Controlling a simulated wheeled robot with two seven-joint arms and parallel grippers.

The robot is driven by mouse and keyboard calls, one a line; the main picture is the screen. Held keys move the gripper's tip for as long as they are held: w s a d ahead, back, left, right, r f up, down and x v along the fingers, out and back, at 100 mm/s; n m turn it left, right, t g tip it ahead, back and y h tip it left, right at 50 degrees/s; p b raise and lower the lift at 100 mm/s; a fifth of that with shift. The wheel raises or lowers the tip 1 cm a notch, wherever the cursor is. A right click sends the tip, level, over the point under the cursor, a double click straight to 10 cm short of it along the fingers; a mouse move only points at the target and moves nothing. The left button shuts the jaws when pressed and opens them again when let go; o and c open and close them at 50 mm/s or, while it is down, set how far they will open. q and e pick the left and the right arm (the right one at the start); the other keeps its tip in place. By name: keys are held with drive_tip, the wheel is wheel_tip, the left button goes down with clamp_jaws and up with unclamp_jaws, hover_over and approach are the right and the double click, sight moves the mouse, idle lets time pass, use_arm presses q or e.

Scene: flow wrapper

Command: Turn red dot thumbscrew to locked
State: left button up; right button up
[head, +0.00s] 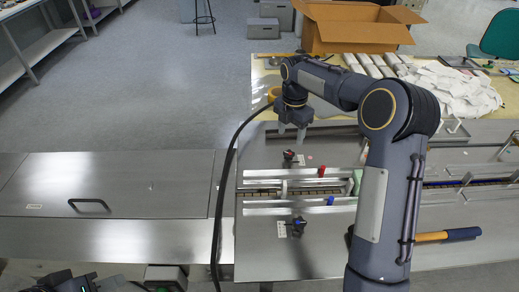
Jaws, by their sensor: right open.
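A black thumbscrew (289,156) stands on the steel deck behind the guide rails, with a small pale plate beside it. A tiny reddish mark shows to its right; its lock position is too small to read. A second black thumbscrew (298,227) sits in front of the rails, beside another pale label.
A red piece (321,171) and a blue piece (331,201) sit on the guide rails (262,193). A black cable hangs left of the deck. A handled steel cover (130,180) lies left. An open cardboard box (355,30) stands behind. My right arm hides the deck's middle right.

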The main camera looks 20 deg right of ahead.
sight(288, 154)
drive_tip(key=shift+w+a+f, duration=0.1)
drive_tip(key=shift+f, duration=0.25)
wheel_tip(288, 154, down, 7)
drive_tip(key=shift+f+p, duration=0.15)
drive_tip(key=shift+p, duration=0.2)
drive_tip(key=c, duration=1)
